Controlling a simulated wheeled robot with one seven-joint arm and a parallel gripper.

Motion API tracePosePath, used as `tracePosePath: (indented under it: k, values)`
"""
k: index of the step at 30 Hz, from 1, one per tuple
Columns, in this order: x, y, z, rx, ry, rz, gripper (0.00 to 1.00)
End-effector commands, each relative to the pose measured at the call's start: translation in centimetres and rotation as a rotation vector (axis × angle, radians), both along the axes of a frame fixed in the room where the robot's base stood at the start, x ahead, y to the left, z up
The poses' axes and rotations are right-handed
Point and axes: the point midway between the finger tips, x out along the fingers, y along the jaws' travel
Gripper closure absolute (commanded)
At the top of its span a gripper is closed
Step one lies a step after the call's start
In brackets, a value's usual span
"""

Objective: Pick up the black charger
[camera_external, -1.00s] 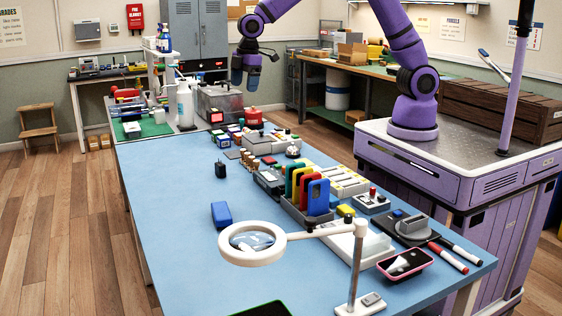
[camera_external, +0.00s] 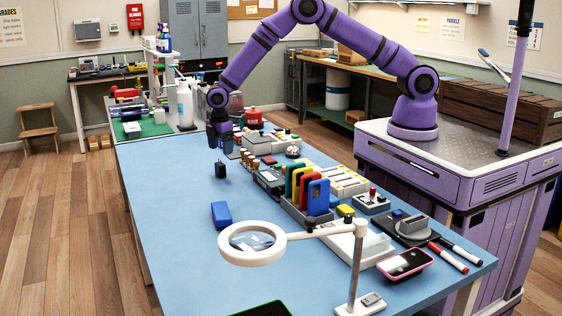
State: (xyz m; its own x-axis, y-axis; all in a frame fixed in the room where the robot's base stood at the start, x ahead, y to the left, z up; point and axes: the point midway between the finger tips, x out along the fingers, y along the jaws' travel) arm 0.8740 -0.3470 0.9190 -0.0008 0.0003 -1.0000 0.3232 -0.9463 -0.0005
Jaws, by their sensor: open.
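The black charger (camera_external: 220,170) is a small dark block standing on the blue table (camera_external: 180,235), left of the middle of the far half. My gripper (camera_external: 219,150) points down just above and behind the charger in the external view. It is open, and nothing shows between its fingers. The fingers are small and dark here, so the exact gap to the charger is hard to judge. The charger itself is in plain sight.
A blue box (camera_external: 221,214) lies nearer on the table. To the right stands a rack of coloured phone cases (camera_external: 318,197). Small brown cylinders (camera_external: 250,160) stand close to the charger's right. A ring magnifier (camera_external: 252,262) is at the front. The table left of the charger is clear.

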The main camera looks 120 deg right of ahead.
Motion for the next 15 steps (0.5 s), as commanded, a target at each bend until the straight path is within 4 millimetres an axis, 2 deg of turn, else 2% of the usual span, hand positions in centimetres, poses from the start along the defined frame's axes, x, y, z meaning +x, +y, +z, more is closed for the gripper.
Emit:
tracePosePath:
  k: [3, 11, 15]
  values:
    - [0.0, 0.0, -2.0, 0.001, 0.001, 0.000, 0.21]
    - [0.1, -0.1, -3.7, 0.000, 0.000, 0.000, 0.21]
    - [0.2, -0.2, -5.5, 0.000, 0.002, 0.000, 0.21]
